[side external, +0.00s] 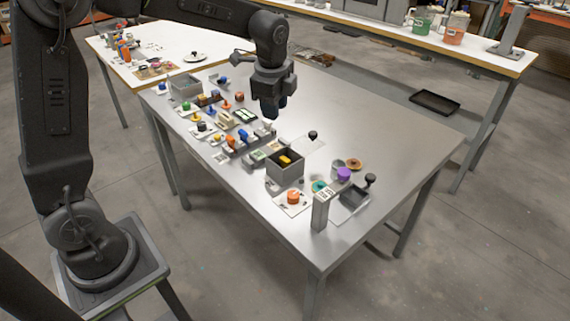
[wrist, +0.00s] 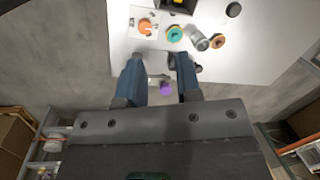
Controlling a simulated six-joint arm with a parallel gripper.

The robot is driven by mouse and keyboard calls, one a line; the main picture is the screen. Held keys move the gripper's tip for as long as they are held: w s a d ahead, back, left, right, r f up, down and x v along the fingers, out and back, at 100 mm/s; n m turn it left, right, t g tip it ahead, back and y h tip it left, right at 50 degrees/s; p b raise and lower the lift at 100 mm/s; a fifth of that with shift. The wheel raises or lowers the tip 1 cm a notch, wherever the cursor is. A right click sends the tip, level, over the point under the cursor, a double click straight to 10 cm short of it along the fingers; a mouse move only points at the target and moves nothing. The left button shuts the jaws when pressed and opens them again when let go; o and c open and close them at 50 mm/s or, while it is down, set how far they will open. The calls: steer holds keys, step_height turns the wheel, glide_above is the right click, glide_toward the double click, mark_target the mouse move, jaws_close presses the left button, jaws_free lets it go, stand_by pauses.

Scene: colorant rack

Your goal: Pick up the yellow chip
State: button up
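The yellow chip (side external: 285,160) lies inside an open grey box (side external: 284,174) near the middle of the metal table. In the wrist view, a small yellow patch (wrist: 177,2) shows in a dark box cut off by the top edge. My gripper (side external: 270,110) is above the table, up and to the left of the box in the side view. In the wrist view its two blue fingers (wrist: 158,60) are apart with nothing held between them.
An orange piece (side external: 293,196), a teal ring (side external: 319,186) and a purple piece (side external: 344,174) stand near the box. A grey upright block (side external: 320,210) is at the front edge. Several small coloured parts crowd the left side. The table's right side (side external: 400,150) is clear.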

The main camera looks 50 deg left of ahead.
steer(key=w+a+f+m+g, duration=0.1)
steer(key=w+a+f+m, duration=0.25)
steer(key=w+f, duration=0.35)
steer(key=m, duration=0.1)
glide_above(285, 159)
step_height(285, 159, down, 10)
steer(key=shift+r, duration=0.25)
steer(key=shift+w+a+f, duration=0.1)
steer(key=shift+f, duration=2.55)
steer(key=shift+c, duration=0.3)
jaws_close()
